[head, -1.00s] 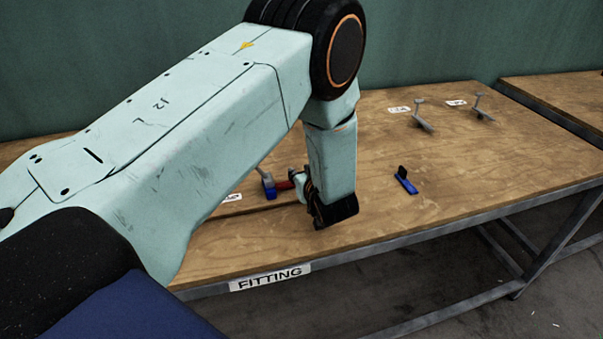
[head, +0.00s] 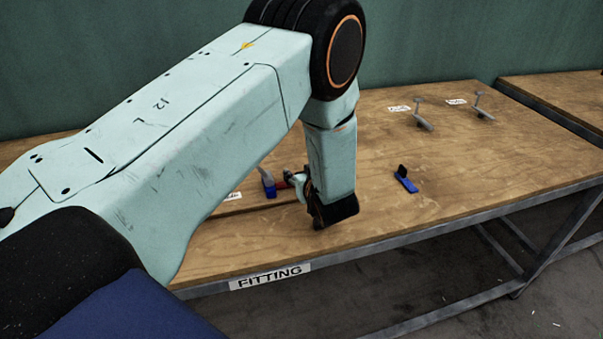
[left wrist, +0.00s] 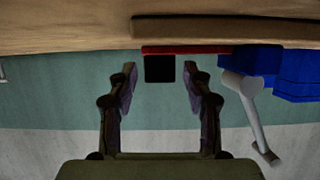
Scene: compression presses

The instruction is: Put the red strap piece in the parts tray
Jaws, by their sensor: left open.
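The red strap piece (head: 282,185) lies at a blue press block (head: 269,189) on the bench, partly hidden by my left gripper in the head view. In the left wrist view the red strap (left wrist: 195,49) runs to the blue block (left wrist: 250,60), and a black tab (left wrist: 159,69) hangs at its other end. My left gripper (head: 298,182) is open beside the strap. In the left wrist view its fingertips (left wrist: 160,76) stand on either side of the black tab, with gaps showing. I cannot make out a parts tray. My right gripper is not in view.
A blue piece with a black tab (head: 405,181) lies on the bench to the right. Grey lever fixtures (head: 421,116) with white labels stand farther back. A brown strip (head: 245,207) lies near the press.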

